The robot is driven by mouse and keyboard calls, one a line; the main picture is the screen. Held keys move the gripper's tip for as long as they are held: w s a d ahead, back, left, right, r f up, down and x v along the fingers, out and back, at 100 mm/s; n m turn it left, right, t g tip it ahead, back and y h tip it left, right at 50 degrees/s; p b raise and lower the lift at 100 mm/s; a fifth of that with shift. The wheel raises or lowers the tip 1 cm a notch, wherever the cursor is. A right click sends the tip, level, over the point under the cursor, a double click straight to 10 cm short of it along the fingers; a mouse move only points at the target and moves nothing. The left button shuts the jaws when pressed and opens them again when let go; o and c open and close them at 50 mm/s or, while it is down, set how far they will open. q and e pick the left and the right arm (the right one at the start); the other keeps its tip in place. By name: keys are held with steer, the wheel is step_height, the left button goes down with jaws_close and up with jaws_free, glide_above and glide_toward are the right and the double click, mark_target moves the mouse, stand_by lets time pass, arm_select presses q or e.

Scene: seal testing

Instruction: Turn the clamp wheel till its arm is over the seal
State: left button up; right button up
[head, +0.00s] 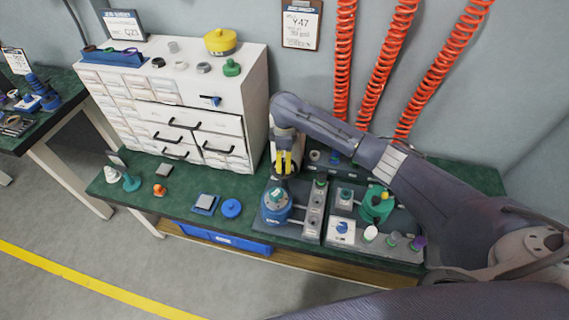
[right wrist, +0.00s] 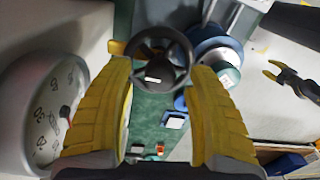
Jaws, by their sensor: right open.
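My right gripper (head: 287,163) is over the bench, above and behind a round blue fixture (head: 277,207) with a teal top. In the right wrist view its two yellow fingers (right wrist: 163,75) are spread, with the black clamp wheel (right wrist: 152,43) just beyond and between their tips; contact cannot be told. A short yellow bar (right wrist: 117,47) shows left of the wheel, maybe the clamp's arm. The blue fixture (right wrist: 212,48) is right of the wheel; no seal can be made out. A dark two-pronged piece with yellow tips (right wrist: 285,78), perhaps my left gripper, is at far right.
A round dial gauge (right wrist: 50,115) stands close left of the fingers. A white drawer cabinet (head: 190,110) is behind left. Grey trays with small parts, including a green fixture (head: 376,205), lie right of the blue fixture. A blue disc (head: 231,208) lies left of it.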

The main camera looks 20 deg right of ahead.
steer(key=shift+f, duration=1)
steer(key=shift+c, duration=0.2)
jaws_close()
